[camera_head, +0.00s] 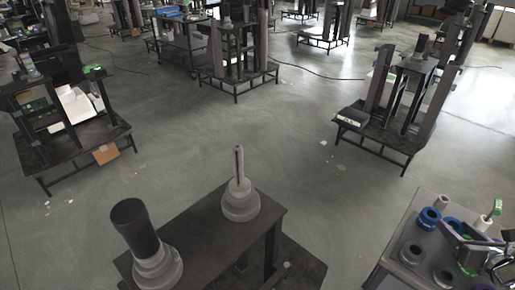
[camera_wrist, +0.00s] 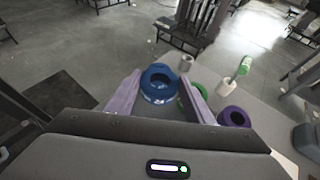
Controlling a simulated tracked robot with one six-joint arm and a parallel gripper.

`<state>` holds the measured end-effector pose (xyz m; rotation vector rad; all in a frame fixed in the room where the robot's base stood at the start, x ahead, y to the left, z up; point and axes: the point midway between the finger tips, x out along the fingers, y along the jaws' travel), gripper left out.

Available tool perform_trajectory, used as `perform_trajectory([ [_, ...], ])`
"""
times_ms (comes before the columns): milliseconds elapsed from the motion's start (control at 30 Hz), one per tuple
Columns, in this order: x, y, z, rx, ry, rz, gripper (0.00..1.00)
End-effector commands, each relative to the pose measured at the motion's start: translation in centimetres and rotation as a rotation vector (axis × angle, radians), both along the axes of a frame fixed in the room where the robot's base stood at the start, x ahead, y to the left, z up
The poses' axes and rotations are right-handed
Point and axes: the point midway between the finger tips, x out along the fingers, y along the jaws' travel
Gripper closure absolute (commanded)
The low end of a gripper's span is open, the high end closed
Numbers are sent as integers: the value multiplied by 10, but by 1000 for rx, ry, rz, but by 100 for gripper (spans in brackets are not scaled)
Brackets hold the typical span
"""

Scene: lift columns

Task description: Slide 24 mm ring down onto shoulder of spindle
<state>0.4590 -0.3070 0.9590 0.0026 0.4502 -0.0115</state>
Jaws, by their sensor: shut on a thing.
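The grey spindle (camera_head: 239,186) stands upright on a dark table in the head view, with a slim slotted tip above a wide stepped base. My gripper (camera_wrist: 158,76) has purple fingers, shut on a blue ring (camera_wrist: 157,88) at the fingertips in the wrist view. In the head view my gripper (camera_head: 466,238) is low at the right, over the ring table and well away from the spindle.
The ring table (camera_head: 392,262) also holds a grey ring (camera_head: 412,252), a green ring (camera_wrist: 199,92), a purple ring (camera_wrist: 234,117) and a green-topped post (camera_wrist: 240,72). A thick dark column on a stepped base (camera_head: 137,232) stands left of the spindle. Open floor separates the tables.

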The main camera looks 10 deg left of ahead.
Motion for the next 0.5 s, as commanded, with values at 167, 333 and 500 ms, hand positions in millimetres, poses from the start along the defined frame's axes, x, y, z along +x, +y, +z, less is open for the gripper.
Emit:
perform_trajectory([
  [167,0,0,0,0,-1,0,78],
  [333,1,1,0,0,-1,1,78],
  [500,9,11,1,-2,-3,14,78],
])
